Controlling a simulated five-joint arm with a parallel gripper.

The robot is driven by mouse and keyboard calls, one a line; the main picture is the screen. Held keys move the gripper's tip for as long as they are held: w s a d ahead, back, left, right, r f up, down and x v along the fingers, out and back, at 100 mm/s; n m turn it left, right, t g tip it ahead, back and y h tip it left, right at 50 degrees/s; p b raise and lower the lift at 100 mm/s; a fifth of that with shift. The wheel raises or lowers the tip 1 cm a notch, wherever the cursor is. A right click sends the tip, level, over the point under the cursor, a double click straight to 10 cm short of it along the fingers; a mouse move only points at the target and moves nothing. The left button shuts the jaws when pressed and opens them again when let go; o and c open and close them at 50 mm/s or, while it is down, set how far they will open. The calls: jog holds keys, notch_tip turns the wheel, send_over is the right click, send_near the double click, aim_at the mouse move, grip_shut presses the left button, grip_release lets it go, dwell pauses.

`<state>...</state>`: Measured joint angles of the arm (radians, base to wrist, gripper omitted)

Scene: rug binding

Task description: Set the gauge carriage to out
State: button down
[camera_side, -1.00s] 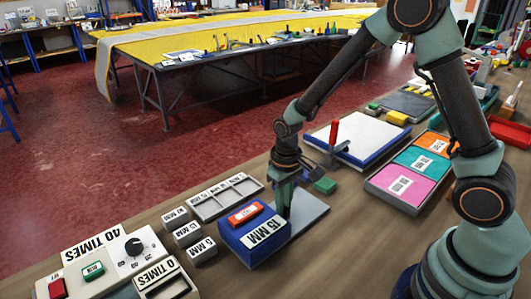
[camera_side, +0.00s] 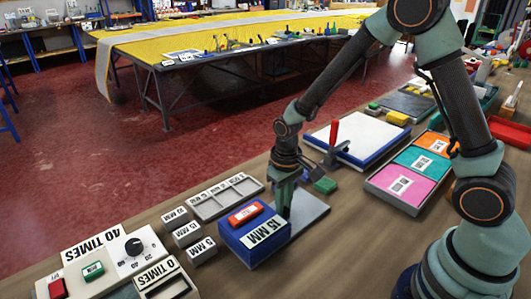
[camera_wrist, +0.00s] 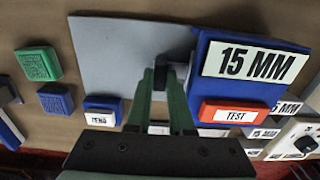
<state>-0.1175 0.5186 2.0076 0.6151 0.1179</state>
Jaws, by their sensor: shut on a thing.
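The gauge is a blue block labelled 15 MM (camera_side: 236,235) with a red TEST button (camera_side: 246,214) on top, beside a flat grey plate (camera_side: 311,212). In the wrist view the blue block (camera_wrist: 198,72) is at the right and the grey plate (camera_wrist: 110,50) to its left. My gripper (camera_side: 285,213) points down at the block's plate-side edge. In the wrist view my gripper (camera_wrist: 162,78) is shut on a small dark part of the gauge carriage, next to the blue block. The fingers hide most of that part.
Small grey blocks (camera_side: 187,234) and a sectioned grey tray (camera_side: 226,195) stand left of the gauge. A control box with a dial (camera_side: 133,246) is at front left. A red-handled clamp (camera_side: 334,133) and a white board (camera_side: 362,140) stand behind the plate. A green block (camera_side: 325,185) is near it.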

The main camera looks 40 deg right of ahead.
dwell(0.5)
jog(key=d, duration=1)
jog(key=shift+d, duration=0.3)
jog(key=c, duration=1.1)
grip_release()
jog(key=shift+a+r, duration=0.1)
notch_tip(320, 180, up, 12)
